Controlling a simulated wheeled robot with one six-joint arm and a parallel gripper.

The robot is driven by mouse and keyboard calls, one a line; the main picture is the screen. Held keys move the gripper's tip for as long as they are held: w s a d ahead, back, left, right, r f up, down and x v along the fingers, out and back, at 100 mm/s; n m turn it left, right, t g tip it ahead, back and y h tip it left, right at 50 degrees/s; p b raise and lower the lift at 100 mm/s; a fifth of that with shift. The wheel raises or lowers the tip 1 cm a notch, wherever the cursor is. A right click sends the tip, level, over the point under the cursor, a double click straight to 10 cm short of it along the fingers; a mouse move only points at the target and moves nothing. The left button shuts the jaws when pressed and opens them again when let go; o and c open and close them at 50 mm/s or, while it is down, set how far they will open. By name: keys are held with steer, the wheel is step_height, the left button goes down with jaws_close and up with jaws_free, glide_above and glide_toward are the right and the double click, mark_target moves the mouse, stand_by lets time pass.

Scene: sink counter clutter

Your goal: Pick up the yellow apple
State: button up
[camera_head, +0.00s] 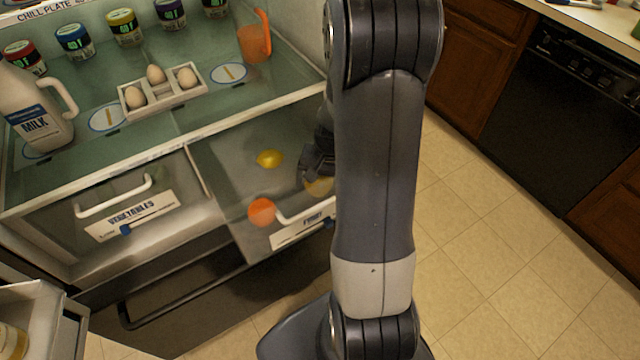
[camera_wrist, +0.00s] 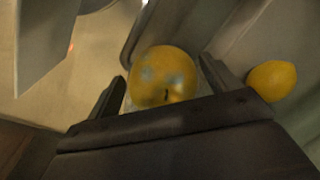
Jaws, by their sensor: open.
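The yellow apple (camera_wrist: 162,78) sits between the two fingers of my gripper (camera_wrist: 163,82) in the wrist view, with its stem facing the gripper's base. In the head view the apple (camera_head: 320,187) shows only in part, below my gripper (camera_head: 318,163) at the right side of the open fruit drawer. The fingers stand apart on either side of the apple. I cannot tell whether either finger touches it. My arm hides part of this area in the head view.
A lemon (camera_head: 269,158) lies in the drawer left of my gripper; it also shows in the wrist view (camera_wrist: 271,81). An orange (camera_head: 262,212) lies near the drawer's front. The fruit drawer's front (camera_head: 300,229) and the glass shelf (camera_head: 160,131) above bound the space.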

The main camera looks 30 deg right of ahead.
steer(key=c, duration=1.2)
steer(key=shift+o, duration=0.2)
steer(key=shift+r, duration=0.15)
step_height(320, 180, up, 10)
steer(key=shift+r+p, duration=0.1)
steer(key=shift+p, duration=0.55)
